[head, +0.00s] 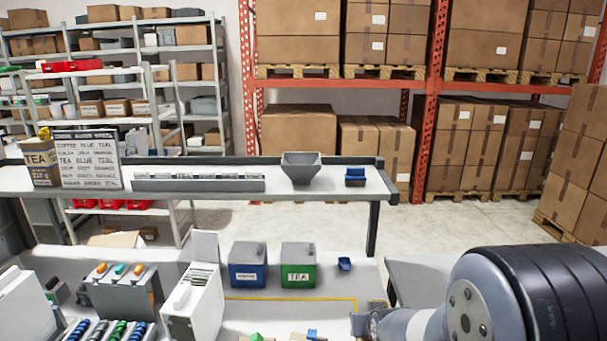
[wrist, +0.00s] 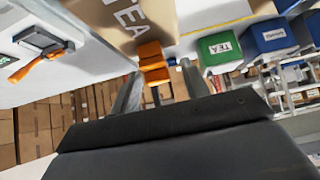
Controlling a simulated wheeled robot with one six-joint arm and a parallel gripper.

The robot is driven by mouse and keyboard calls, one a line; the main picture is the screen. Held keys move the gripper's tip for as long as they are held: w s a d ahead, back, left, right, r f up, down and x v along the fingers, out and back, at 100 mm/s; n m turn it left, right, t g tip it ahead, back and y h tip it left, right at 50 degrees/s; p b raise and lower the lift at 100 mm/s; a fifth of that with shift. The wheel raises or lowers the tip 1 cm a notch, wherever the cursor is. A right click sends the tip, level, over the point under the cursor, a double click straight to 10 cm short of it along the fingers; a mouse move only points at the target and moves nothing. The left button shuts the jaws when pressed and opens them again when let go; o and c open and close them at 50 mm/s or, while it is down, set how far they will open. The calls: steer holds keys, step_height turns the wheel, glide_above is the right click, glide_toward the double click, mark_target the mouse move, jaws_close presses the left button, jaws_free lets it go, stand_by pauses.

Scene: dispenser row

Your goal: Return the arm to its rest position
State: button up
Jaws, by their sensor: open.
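My gripper (wrist: 162,78) is open in the wrist view, its two fingers apart. A stepped orange piece (wrist: 152,62) shows between and beyond the fingertips, by a brown package marked TEA (wrist: 135,18). I cannot tell whether a finger touches the orange piece. In the head view my gripper (head: 370,320) is low at the right of the work counter, beside my dark forearm. Its fingers are hard to make out there.
A blue bin (head: 248,265) and a green TEA bin (head: 298,265) stand on the counter, with a small blue item (head: 344,264) to their right. A white dispenser (head: 195,300) stands left. A raised shelf (head: 225,187) runs behind. Open floor (head: 470,225) lies beyond.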

steer(key=shift+r, duration=0.1)
steer(key=v, duration=0.2)
steer(key=shift+s+r+p, duration=0.2)
steer(key=shift+r+p, duration=0.05)
steer(key=shift+p, duration=0.1)
steer(key=b+v, duration=0.1)
steer(key=v, duration=0.7)
steer(key=x, duration=1)
steer(key=shift+f, duration=0.35)
steer(key=shift+w+f+b, duration=0.25)
steer(key=shift+w+b, duration=0.05)
steer(key=shift+b, duration=0.05)
steer(key=b, duration=0.2)
steer(key=shift+s+r+t+b, duration=0.1)
steer(key=shift+s+t+b, duration=0.1)
steer(key=shift+t+b, duration=0.15)
steer(key=shift+b, duration=0.4)
steer(key=t+b, duration=0.1)
steer(key=b, duration=0.3)
steer(key=t+b, duration=0.1)
steer(key=b, duration=0.3)
steer(key=shift+s+r+t, duration=0.2)
steer(key=shift+r+t, duration=0.05)
steer(key=shift+t, duration=0.1)
steer(key=t+b, duration=0.1)
steer(key=b, duration=0.3)
steer(key=shift+s+b, duration=0.15)
steer(key=shift+b, duration=0.15)
